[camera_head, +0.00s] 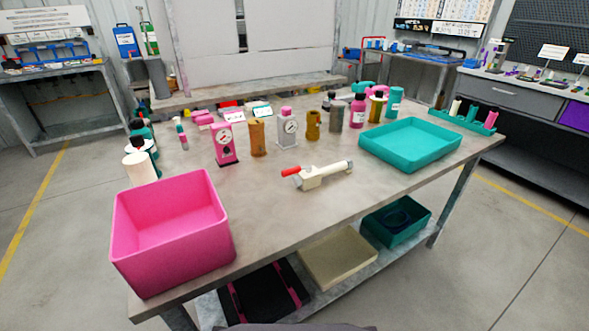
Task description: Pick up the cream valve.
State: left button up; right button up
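The cream valve (322,176) lies on the table near its middle. It has a cream body with a pipe-like end pointing right and a red handle pointing left. Nothing touches it, and bare tabletop surrounds it. Neither of my grippers shows in the head view.
A pink bin (172,232) stands at the table's front left, and a teal tray (410,144) lies to the right. Gauges, bottles and cylinders stand behind the valve, including a pink gauge (225,143). The tabletop (265,208) in front of the valve is clear.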

aim_at(304, 180)
jog(key=i+l+u, duration=0.25)
jog(key=l, duration=0.2)
jog(key=l+u, duration=0.25)
jog(key=l, duration=0.15)
jog(key=i+l+u, duration=0.25)
jog(key=l, duration=0.25)
jog(key=k+l+u, duration=0.1)
jog(key=l+u, duration=0.15)
jog(key=l, duration=0.2)
